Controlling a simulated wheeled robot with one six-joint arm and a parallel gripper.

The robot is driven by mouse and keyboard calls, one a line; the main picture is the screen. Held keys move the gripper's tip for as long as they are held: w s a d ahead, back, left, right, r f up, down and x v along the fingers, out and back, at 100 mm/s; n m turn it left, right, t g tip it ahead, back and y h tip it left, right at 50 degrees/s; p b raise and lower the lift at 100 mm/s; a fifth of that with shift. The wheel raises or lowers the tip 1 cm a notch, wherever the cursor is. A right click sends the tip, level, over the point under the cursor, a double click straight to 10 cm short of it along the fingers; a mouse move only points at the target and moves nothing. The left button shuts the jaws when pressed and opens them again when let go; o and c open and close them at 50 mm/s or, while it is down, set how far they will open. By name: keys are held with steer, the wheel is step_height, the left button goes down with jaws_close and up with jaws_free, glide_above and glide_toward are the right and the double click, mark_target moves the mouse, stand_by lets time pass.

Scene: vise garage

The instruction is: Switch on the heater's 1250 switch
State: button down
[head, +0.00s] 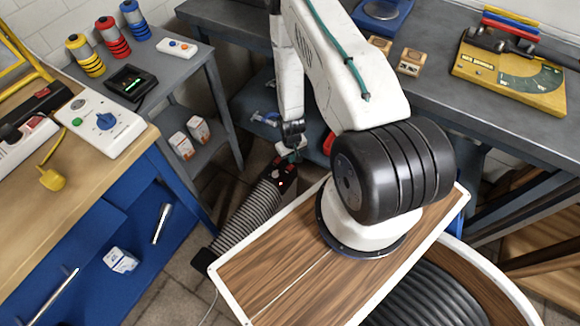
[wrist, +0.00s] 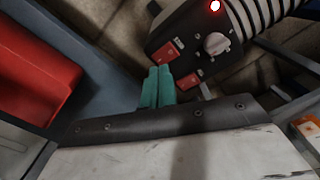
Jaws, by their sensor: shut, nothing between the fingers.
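The heater (head: 250,215) is a ribbed grey body with a black control end, on the floor beside my base. In the wrist view its black control end (wrist: 180,25) carries two red rocker switches, one farther left (wrist: 168,50) and one nearer my fingers' right side (wrist: 189,80). A pale round knob (wrist: 216,43) and a glowing red lamp (wrist: 214,6) are beside them. The switch labels are too small to read, so I cannot tell which is 1250. My gripper (wrist: 158,72) has teal fingers shut together, empty, with tips close to the switches; contact is unclear.
A red object (wrist: 35,85) lies to the left in the wrist view. A grey side table (head: 185,65) stands behind the heater, a wooden-topped workbench (head: 100,165) to its left, and a grey bench (head: 440,110) at right. Tiled floor shows around the heater.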

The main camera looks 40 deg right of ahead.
steer(key=shift+r, duration=2.1)
steer(key=shift+s, duration=0.15)
step_height(320, 180, up, 23)
steer(key=g+y, duration=0.1)
steer(key=g, duration=0.4)
glide_above(292, 166)
steer(key=s+a, duration=0.4)
steer(key=s+a+r, duration=0.2)
steer(key=a+r, duration=0.1)
steer(key=r, duration=1.2)
steer(key=s+a+r+t, duration=0.2)
steer(key=s+r, duration=0.2)
steer(key=r, duration=0.3)
steer(key=s+a+r+n+t, duration=0.1)
steer(key=s+a+r+t, duration=0.1)
steer(key=r, duration=0.6)
steer(key=s+a+r+n+t+h, duration=0.1)
steer(key=s+a+r+t, duration=0.1)
steer(key=s+r, duration=0.5)
steer(key=shift+a+r, duration=0.55)
steer(key=shift+a, duration=0.15)
